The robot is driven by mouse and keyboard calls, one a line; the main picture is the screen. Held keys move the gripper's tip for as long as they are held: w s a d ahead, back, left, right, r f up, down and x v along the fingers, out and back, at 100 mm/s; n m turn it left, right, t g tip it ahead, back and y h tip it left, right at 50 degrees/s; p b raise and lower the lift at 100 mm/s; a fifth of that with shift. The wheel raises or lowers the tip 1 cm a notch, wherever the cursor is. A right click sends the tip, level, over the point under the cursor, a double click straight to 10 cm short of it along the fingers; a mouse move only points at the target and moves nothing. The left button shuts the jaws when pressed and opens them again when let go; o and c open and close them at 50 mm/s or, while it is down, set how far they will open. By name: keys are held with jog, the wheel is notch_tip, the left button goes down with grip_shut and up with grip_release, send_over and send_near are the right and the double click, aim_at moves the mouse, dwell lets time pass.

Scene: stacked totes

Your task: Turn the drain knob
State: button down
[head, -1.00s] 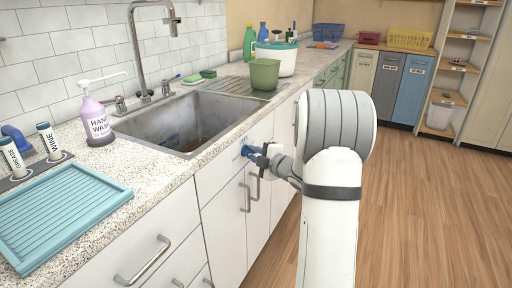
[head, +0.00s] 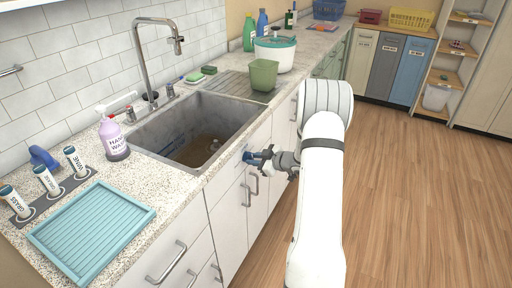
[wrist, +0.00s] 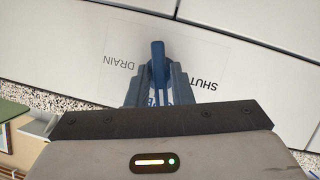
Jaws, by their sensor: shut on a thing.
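The drain knob (wrist: 158,62) is a blue handle on the white cabinet front below the sink. In the wrist view it stands out from a plate (wrist: 196,52) lettered DRAIN on one side and SHUT on the other, seen upside down. My gripper (wrist: 158,82) is shut on the knob, one finger on each side of it. In the head view my gripper (head: 262,158) is at the cabinet front, and the blue knob (head: 247,157) shows just past the fingertips. The metal sink (head: 200,132) above it holds brownish water.
Cabinet handles (head: 250,190) stick out just below my gripper. The countertop holds a soap bottle (head: 114,138), a teal tray (head: 92,228), a green tub (head: 264,74) and a white pot (head: 275,54). The wood floor (head: 420,190) at the right is clear.

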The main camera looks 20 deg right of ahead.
jog(key=shift+w+r+m+g+y+p, duration=0.25)
jog(key=shift+m+p, duration=0.3)
jog(key=shift+p, duration=0.65)
jog(key=shift+r+m+g+y+p, duration=0.1)
jog(key=shift+m+g+y+p, duration=0.35)
jog(key=shift+p, duration=0.7)
jog(key=c, duration=1.5)
grip_release()
jog(key=shift+c, duration=0.2)
jog(key=shift+o, duration=0.5)
jog(key=shift+f, duration=0.2)
jog(key=shift+s, duration=0.1)
jog(key=v, duration=0.7)
jog(key=shift+s+d, duration=0.2)
jog(key=shift+s, duration=0.1)
jog(key=shift+r, duration=0.1)
